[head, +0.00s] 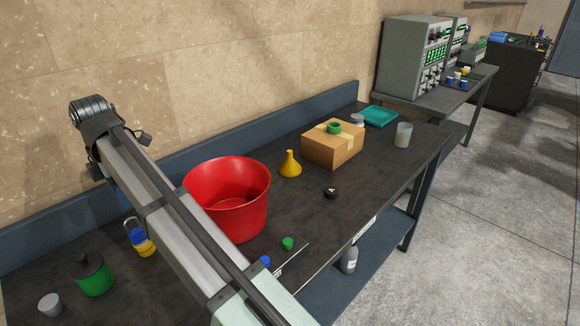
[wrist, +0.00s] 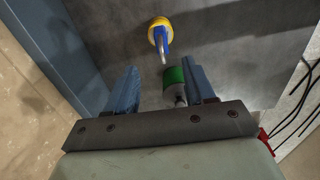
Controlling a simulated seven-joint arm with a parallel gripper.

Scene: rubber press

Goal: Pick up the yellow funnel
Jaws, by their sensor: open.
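The yellow funnel (head: 290,166) stands on the dark bench top, wide end down and spout up. It is between the red bucket (head: 228,205) and the cardboard box (head: 333,146), apart from both. I do not see it in the wrist view. My gripper (wrist: 162,86) shows in the wrist view with its two blue fingers apart and nothing held. A green-and-grey object, likely the green pot, is in view near the right finger. The gripper cannot be made out in the head view, where my arm crosses the left side.
A padlock-like yellow and blue item (head: 140,238), the green pot (head: 92,274) and a grey cup (head: 50,304) are at left. A green ring (head: 334,127) sits on the box. A black knob (head: 331,192) lies in front of the funnel. A raised blue edge (head: 200,160) runs along the wall.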

